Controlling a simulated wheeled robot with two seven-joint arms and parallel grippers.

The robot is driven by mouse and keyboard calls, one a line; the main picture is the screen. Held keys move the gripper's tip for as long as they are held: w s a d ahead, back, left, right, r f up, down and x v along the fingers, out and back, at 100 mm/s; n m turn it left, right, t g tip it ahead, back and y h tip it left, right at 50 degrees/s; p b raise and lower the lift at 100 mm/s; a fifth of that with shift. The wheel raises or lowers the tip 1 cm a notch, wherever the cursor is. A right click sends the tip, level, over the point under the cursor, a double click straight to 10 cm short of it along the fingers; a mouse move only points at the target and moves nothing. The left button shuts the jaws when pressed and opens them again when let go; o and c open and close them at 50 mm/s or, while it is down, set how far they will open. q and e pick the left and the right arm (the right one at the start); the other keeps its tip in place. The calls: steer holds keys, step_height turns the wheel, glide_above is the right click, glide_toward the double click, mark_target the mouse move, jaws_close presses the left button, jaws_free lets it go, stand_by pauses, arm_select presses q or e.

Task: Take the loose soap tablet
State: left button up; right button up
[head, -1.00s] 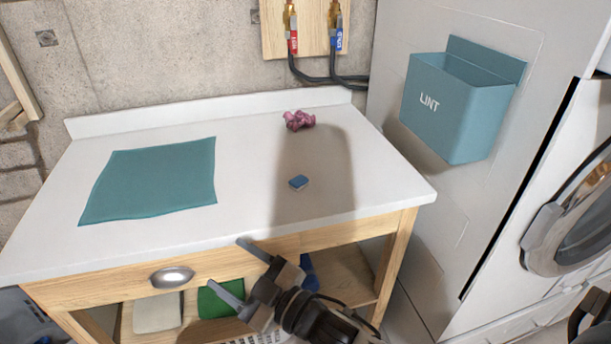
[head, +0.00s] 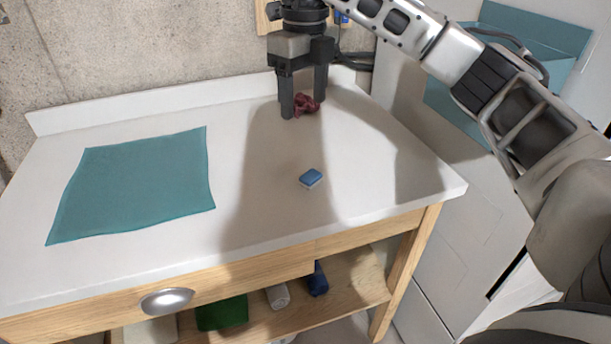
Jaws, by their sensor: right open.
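The soap tablet (head: 311,178) is a small blue block with a pale underside, lying flat on the white worktop right of centre. My right gripper (head: 304,112) points down over the back of the worktop, behind the tablet and apart from it. Its fingers are open, with a crumpled dark pink cloth (head: 308,104) showing at and between the fingertips. I cannot tell whether the fingers touch the cloth. My left gripper is not in view.
A teal mat (head: 135,185) lies flat on the left of the worktop (head: 255,215). A raised back edge (head: 150,100) runs along the wall. A teal bin (head: 535,45) is at the right, partly behind my right arm. The worktop around the tablet is clear.

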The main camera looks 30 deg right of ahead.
steer(key=b, duration=0.2)
glide_above(309, 174)
steer(key=f, duration=1)
steer(key=shift+w+a+f, duration=0.1)
steer(key=shift+w+f, duration=0.05)
steer(key=shift+w, duration=0.2)
steer(key=f, duration=0.4)
steer(key=shift+s+f+p, duration=0.1)
steer(key=shift+s+p, duration=0.3)
steer(key=shift+f, duration=0.5)
steer(key=c, duration=1)
